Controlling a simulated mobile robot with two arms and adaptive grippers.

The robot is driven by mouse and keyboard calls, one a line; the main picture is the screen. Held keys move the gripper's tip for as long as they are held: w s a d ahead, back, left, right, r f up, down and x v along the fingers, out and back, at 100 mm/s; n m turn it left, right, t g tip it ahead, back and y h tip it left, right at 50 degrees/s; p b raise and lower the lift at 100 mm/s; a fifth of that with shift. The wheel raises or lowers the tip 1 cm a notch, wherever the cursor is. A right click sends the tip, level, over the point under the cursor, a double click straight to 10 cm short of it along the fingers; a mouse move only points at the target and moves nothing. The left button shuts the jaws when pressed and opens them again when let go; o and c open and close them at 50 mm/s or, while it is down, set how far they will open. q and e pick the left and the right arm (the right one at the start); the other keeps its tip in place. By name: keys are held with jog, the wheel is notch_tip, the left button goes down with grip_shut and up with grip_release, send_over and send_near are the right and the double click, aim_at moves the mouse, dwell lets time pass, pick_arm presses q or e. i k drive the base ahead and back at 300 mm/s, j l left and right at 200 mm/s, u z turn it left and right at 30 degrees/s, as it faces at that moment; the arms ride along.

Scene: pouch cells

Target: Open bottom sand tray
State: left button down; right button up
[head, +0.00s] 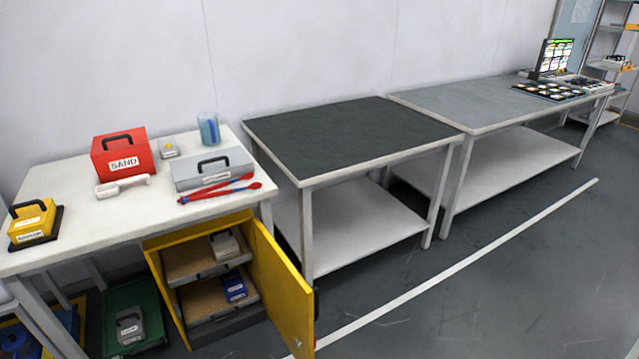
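A yellow cabinet (165,296) stands under the white table at the left, with its yellow door (284,290) swung open to the right. Inside are two trays with brown, sand-like surfaces and grey front edges. The upper tray (185,264) bears a pale box with a dark handle (224,245). The bottom tray (200,298) bears a blue box (233,286). Both trays appear to sit within the cabinet; how far either is pulled out is hard to tell. Neither of my grippers shows in the head view.
The white table (60,185) holds a red SAND box (124,153), a white scoop (122,186), a grey case (213,168), red-and-blue tongs (220,189) and a yellow box (32,220). A green bin (120,300) stands left of the cabinet. Floor right of the door is clear.

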aim_at(201, 302)
jog(key=i+l+u, duration=0.1)
jog(key=u, duration=0.85)
jog(key=i+l+u, duration=0.15)
jog(key=l+u, duration=0.2)
jog(key=l, duration=0.2)
jog(key=i+l+u, duration=0.1)
jog(key=l+u, duration=0.3)
jog(key=l, duration=0.15)
jog(key=l+u, duration=0.35)
jog(key=l, duration=1.05)
jog(key=k+l+u, duration=0.1)
jog(key=l, duration=0.7)
